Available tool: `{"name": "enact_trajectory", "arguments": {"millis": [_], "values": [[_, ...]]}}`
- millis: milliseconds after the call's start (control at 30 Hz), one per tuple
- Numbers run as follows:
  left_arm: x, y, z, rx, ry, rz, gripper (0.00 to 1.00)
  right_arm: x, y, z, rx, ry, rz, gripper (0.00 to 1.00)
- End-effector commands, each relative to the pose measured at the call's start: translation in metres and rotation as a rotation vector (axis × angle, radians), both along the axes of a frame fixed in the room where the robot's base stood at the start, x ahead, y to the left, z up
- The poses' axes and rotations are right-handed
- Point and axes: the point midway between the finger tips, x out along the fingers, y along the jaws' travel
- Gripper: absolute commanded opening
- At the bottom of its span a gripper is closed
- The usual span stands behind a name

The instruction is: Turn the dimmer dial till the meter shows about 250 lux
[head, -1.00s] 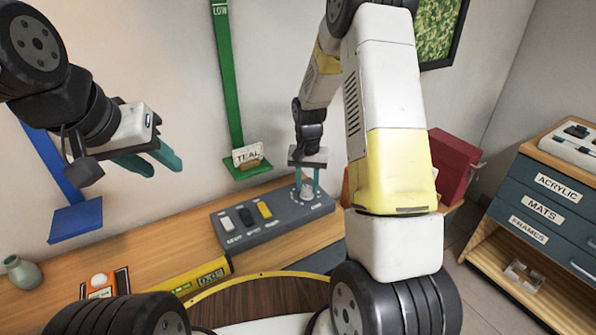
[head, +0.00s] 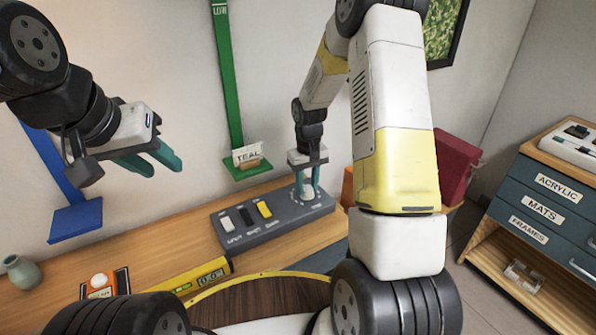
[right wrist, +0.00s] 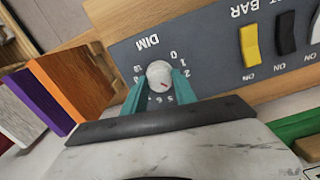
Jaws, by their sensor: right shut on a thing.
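The dimmer dial (head: 308,196) is a white round knob at the right end of a grey switch panel (head: 285,222). In the right wrist view the dial (right wrist: 158,72) has a small red mark towards the picture's lower right, inside a ring of numbers marked DIM. My right gripper (right wrist: 159,84) is shut on it, one teal finger each side; in the head view the gripper (head: 308,190) points down. An orange device with a white dome (head: 100,281), apparently the meter, lies at the lower left; its reading is not legible. My left gripper (head: 158,160) is open and empty, high at the left.
The panel also has black, white and yellow rocker switches (head: 264,210). A yellow level with a digital display (head: 205,274) lies in front. A green shelf (head: 246,170) and a blue shelf (head: 76,220) are on the wall. A small vase (head: 22,272) stands far left.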

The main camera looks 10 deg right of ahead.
Motion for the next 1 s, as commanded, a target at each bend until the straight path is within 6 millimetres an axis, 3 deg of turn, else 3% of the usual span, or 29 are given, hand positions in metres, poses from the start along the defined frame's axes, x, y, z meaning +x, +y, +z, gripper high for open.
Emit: {"name": "enact_trajectory", "arguments": {"millis": [367,400,500,833,1000], "values": [[0.0,0.0,0.0,0.0,0.0,0.0,0.36,0.0,0.0,0.0,-0.001,-0.001,0.004,0.0],[0.0,0.0,0.0,0.0,0.0,0.0,0.36,0.0,0.0,0.0,-0.001,-0.001,0.004,0.39],[0.0,0.0,0.0,0.0,0.0,0.0,0.36,0.0,0.0,0.0,-0.001,-0.001,0.004,0.55],[0.0,0.0,0.0,0.0,0.0,0.0,0.36,0.0,0.0,0.003,-0.001,-0.001,0.003,0.55],[0.0,0.0,0.0,0.0,0.0,0.0,0.36,0.001,0.0,0.024,0.0,-0.005,0.003,0.55]]}}
